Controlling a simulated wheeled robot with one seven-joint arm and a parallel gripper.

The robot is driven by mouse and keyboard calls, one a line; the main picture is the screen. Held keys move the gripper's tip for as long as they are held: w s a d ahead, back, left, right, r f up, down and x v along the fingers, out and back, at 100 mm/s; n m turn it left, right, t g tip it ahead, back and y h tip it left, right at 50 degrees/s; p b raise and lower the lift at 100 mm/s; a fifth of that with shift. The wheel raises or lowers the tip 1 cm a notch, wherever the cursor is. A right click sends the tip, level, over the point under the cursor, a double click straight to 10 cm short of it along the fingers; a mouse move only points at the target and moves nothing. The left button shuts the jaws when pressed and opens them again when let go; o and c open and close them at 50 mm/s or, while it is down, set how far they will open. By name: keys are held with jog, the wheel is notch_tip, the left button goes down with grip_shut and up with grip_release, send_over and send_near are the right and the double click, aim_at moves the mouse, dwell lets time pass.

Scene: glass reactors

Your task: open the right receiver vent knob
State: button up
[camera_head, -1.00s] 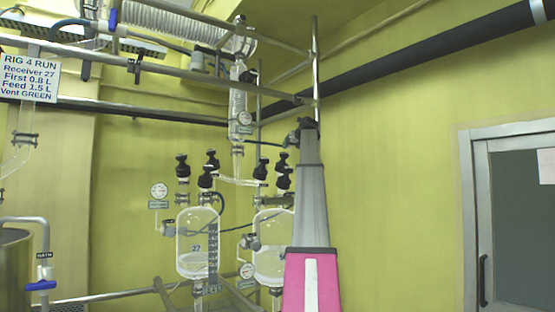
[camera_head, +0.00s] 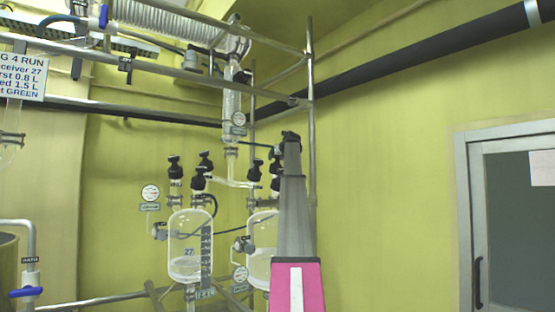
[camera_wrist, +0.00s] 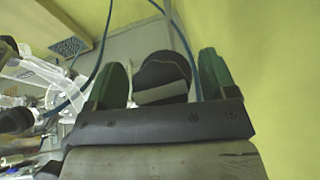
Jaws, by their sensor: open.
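The right receiver (camera_head: 260,268) is a clear glass vessel, partly hidden behind my arm in the head view. Black knobs stand above it: one at its left (camera_head: 254,168) and another (camera_head: 275,184) beside my arm. My gripper (camera_head: 291,138) is at the top of my arm, level with or above these knobs; its fingers are hard to make out there. In the wrist view my gripper (camera_wrist: 162,62) has its two green fingers wide apart. A dark rounded knob (camera_wrist: 162,75) with a grey band shows between them. Contact cannot be told, nor which knob it is.
A glass column (camera_head: 232,100) and metal frame posts (camera_head: 311,110) stand close to my arm. Blue tubes (camera_wrist: 95,60) and glassware (camera_wrist: 35,75) lie left of the fingers. Open wall (camera_head: 390,200) lies right.

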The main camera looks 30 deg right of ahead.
jog(key=shift+w+f, duration=0.1)
jog(key=shift+w, duration=0.1)
jog(key=c, duration=0.9)
jog(key=shift+n, duration=0.3)
jog(key=n+y, duration=0.3)
jog(key=n, duration=0.1)
jog(key=shift+a+n, duration=0.1)
jog(key=shift+n, duration=0.3)
jog(key=shift+a+n+g+y, duration=0.15)
jog(key=shift+n+g+y, duration=0.55)
jog(key=shift+n+y, duration=0.9)
jog(key=shift+s+n, duration=0.1)
jog(key=shift+n, duration=0.3)
